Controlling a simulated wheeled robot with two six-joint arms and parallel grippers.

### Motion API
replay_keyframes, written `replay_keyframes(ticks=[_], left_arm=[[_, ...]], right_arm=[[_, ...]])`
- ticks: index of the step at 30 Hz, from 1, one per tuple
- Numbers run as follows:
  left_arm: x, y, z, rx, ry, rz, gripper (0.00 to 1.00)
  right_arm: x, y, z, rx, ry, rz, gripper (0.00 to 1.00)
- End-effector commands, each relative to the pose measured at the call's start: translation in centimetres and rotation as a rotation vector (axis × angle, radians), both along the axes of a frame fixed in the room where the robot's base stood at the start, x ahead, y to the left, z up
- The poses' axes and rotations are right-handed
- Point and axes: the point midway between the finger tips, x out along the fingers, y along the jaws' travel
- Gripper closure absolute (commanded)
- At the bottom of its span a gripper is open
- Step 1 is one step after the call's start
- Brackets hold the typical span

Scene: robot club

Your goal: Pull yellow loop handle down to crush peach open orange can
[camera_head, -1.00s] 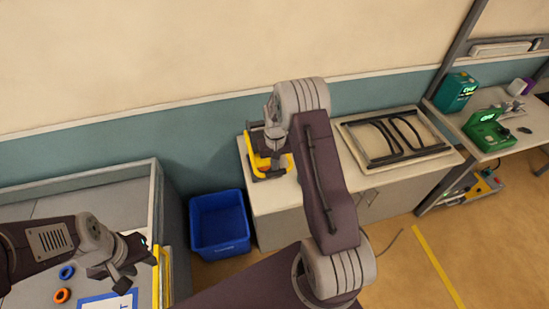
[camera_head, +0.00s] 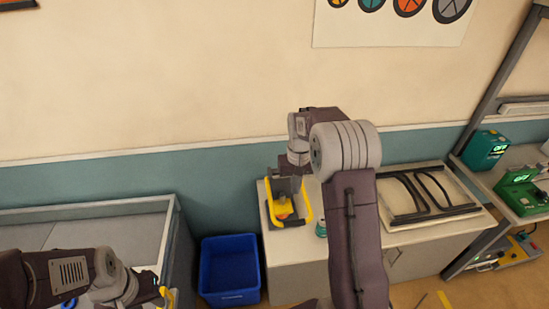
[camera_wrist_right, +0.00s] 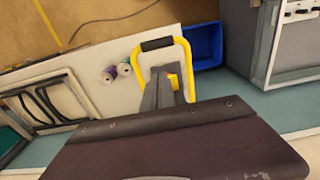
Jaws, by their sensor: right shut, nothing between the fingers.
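The can crusher with its yellow loop handle (camera_head: 307,205) stands at the left end of the white counter. In the right wrist view the yellow loop (camera_wrist_right: 188,65) stands out with a black grip (camera_wrist_right: 157,44) across its end. A small orange thing, perhaps the can (camera_head: 284,211), shows inside the crusher; its open end cannot be made out. My right gripper (camera_head: 287,187) is shut and empty, over the crusher and close to the loop; whether it touches is unclear. My left gripper (camera_head: 163,296) is at the lower left, away from the crusher, its jaws unclear.
A blue bin (camera_head: 229,270) stands on the floor left of the counter (camera_head: 300,244). A teal can (camera_head: 321,229) stands on the counter right of the crusher. A panel with black bars (camera_head: 425,192) lies farther right. A grey-walled table (camera_head: 85,208) is at left.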

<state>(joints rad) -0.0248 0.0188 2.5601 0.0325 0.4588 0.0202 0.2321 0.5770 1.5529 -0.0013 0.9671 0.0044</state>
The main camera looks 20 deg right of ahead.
Motion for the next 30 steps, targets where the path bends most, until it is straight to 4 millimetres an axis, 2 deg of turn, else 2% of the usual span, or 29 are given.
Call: replay_keyframes(ticks=[4, 8, 10, 15, 19, 22, 25, 30], left_arm=[[0.0, 0.0, -0.4, 0.0, 0.0, 0.0, 0.64], [0.0, 0.0, -3.6, 0.0, 0.0, 0.0, 0.64], [0.0, 0.0, -6.1, 0.0, 0.0, 0.0, 0.64], [0.0, 0.0, -10.1, 0.0, 0.0, 0.0, 0.64], [0.0, 0.0, -12.0, 0.0, 0.0, 0.0, 0.64], [0.0, 0.0, -11.8, 0.0, 0.0, 0.0, 0.64], [0.0, 0.0, -11.5, 0.0, 0.0, 0.0, 0.64], [0.0, 0.0, -11.5, 0.0, 0.0, 0.0, 0.64]], right_arm=[[0.1, 0.2, -0.4, 0.0, 0.0, 0.005, 1.0], [0.7, 2.2, -1.0, -0.011, -0.053, 0.053, 1.0], [-1.4, 4.5, -2.3, -0.007, -0.05, 0.099, 1.0], [-8.3, 8.8, -6.8, 0.004, -0.042, 0.186, 1.0], [-14.3, 10.6, -10.9, 0.012, -0.037, 0.226, 1.0], [-18.0, 10.8, -12.7, 0.016, -0.026, 0.227, 1.0], [-19.9, 10.8, -14.0, 0.016, -0.021, 0.217, 1.0], [-18.8, 10.7, -13.9, 0.012, -0.064, 0.212, 1.0]])
